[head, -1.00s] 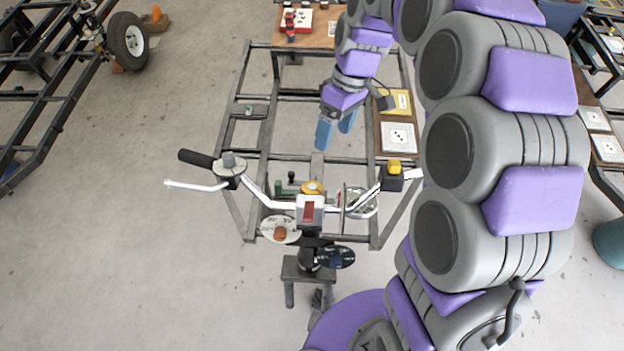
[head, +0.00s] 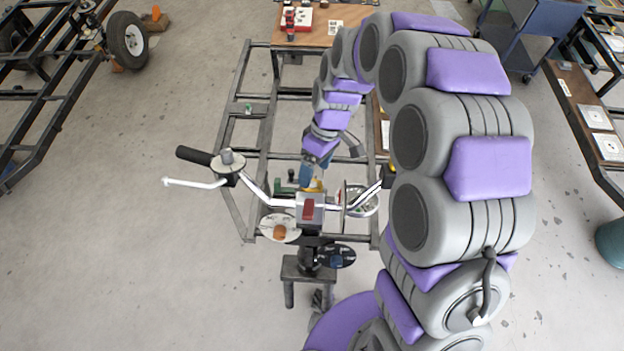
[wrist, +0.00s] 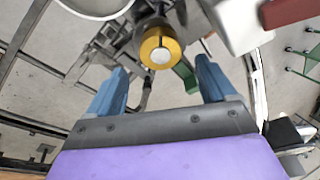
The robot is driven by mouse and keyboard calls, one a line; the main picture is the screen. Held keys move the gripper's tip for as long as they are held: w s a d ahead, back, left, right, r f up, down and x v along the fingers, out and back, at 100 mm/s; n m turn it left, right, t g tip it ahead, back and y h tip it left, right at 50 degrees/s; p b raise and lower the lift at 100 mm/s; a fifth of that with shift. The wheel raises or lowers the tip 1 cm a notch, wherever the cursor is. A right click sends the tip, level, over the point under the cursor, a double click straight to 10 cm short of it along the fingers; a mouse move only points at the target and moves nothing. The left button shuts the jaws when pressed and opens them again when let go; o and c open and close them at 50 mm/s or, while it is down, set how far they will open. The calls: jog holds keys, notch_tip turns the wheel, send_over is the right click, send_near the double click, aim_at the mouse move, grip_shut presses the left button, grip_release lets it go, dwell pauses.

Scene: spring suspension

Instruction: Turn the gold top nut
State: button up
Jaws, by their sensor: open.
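The gold top nut (wrist: 152,47) is a round gold ring with a pale centre in the wrist view, just beyond my fingertips and roughly between their lines. In the head view only part of the gold nut (head: 316,187) shows, behind the white and red block on the handlebar. My gripper (wrist: 161,66) is open with its two blue fingers apart and nothing between them. In the head view my gripper (head: 311,176) reaches down beside the nut; its fingertips are partly hidden there. I see no contact with the nut.
The white handlebar (head: 258,191) with a black grip and lever spans left of the nut. A block with a red top (head: 309,210) stands close in front. A green part (wrist: 186,75) lies near the right finger. The grey frame (head: 240,150) surrounds this.

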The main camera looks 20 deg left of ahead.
aim_at(312, 183)
jog(key=shift+x, duration=2.2)
jog(key=shift+d, duration=0.1)
jog(key=c, duration=1.1)
